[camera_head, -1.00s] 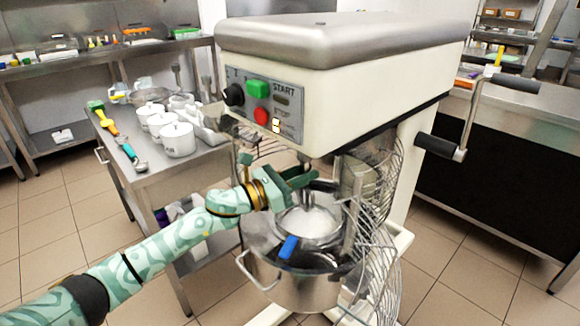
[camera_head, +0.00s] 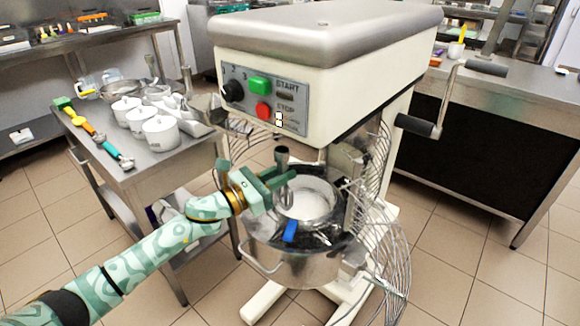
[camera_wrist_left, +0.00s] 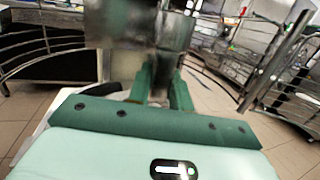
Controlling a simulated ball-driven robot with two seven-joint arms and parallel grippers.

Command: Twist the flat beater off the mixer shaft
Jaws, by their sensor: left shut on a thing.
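The mixer (camera_head: 350,65) has a cream head with a control panel. My left gripper (camera_head: 284,183) is in front of and below the head, above the bowl. It is shut on the flat beater (camera_head: 282,157), whose grey upper collar stands up above the fingers. The lower beater is partly hidden by the gripper. I cannot tell for sure whether the collar still touches the shaft. In the left wrist view, the green fingers (camera_wrist_left: 160,90) close around the blurred grey metal of the beater (camera_wrist_left: 172,38). My right gripper is not in view.
The steel bowl (camera_head: 310,270) holds something white and has a blue part at its front. The wire guard (camera_head: 385,250) swings out at the right. A steel table (camera_head: 165,165) with white pots stands left. A crank handle (camera_head: 415,125) juts out right.

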